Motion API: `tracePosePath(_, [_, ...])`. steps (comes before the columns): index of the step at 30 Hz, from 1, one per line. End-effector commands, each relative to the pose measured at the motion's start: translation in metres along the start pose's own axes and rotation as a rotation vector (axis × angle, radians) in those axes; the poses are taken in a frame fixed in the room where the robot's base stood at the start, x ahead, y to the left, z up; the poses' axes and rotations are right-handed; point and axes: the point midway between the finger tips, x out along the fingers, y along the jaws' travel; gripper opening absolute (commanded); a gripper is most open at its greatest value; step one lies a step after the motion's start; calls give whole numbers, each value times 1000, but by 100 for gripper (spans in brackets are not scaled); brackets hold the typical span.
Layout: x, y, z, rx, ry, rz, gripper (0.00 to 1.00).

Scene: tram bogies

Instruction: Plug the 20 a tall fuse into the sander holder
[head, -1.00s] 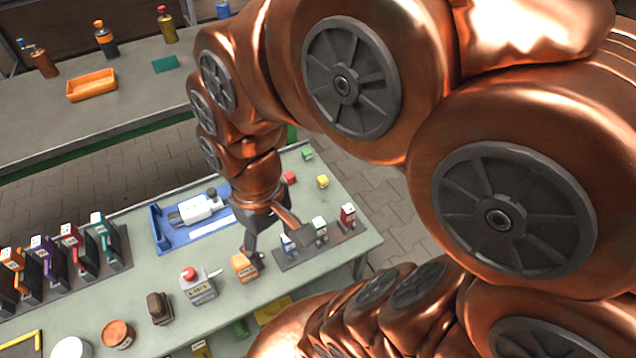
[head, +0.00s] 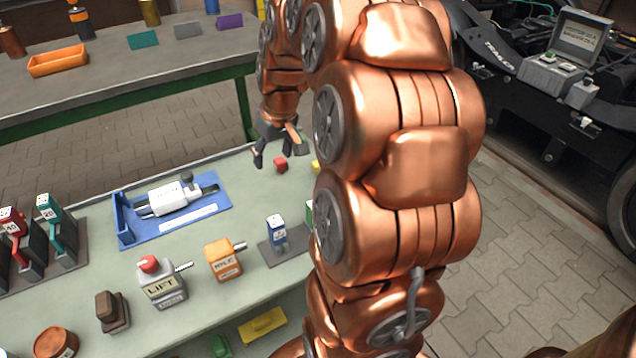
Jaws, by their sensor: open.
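In the left rack stands a tall teal piece marked 20 (head: 46,212), next to a red one marked 40 (head: 13,225). I cannot make out a sander label.
A blue tray (head: 170,212) with a white device, a grey LIFT box (head: 160,282), an orange box (head: 224,262) and a brown block (head: 112,311) stand on the table. The bogie marked TRAILER carries an open grey box (head: 551,72) at right.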

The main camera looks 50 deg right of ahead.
Motion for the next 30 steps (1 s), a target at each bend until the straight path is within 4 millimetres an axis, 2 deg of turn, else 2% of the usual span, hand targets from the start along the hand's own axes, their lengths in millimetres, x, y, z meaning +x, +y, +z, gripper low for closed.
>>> tracePosePath(1, [25, 19, -2, 18, 14, 6, 65])
tracePosePath(6, [66, 79, -18, 63, 77, 39, 65])
tracePosePath(12, [100, 141, -24, 106, 128, 78, 65])
tracePosePath(15, [108, 160, -24, 118, 144, 92, 65])
tracePosePath(20, [112, 175, -25, 127, 156, 103, 65])
tracePosePath(30, [112, 176, -26, 127, 157, 104, 65])
